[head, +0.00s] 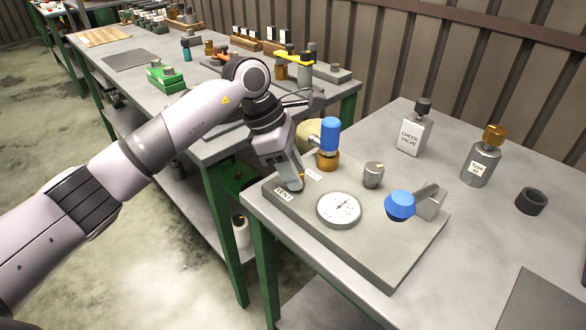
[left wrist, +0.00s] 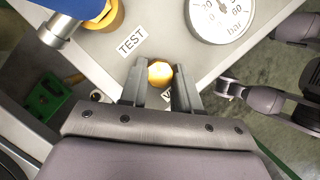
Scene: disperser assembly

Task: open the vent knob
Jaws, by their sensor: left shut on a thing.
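My left gripper (head: 291,182) reaches down to the back left corner of the grey panel plate (head: 391,272), beside the VENT label (head: 284,194). In the left wrist view, the left gripper (left wrist: 160,90) has its two fingers on either side of the round yellow-orange vent knob (left wrist: 160,73) and is shut on it. In the head view the fingers hide the knob. In the wrist view the VENT label is mostly covered by a finger. The knob's turn angle cannot be told. My right gripper is not in view.
On the plate stand a dial gauge (head: 339,209), a blue-topped brass valve (head: 329,145), a small grey knob (head: 373,174) and a blue knob (head: 400,205) with a grey block. The CHECK VALVE bottle (head: 412,132), a brass-topped bottle (head: 483,158) and a black ring (head: 531,201) stand right of it.

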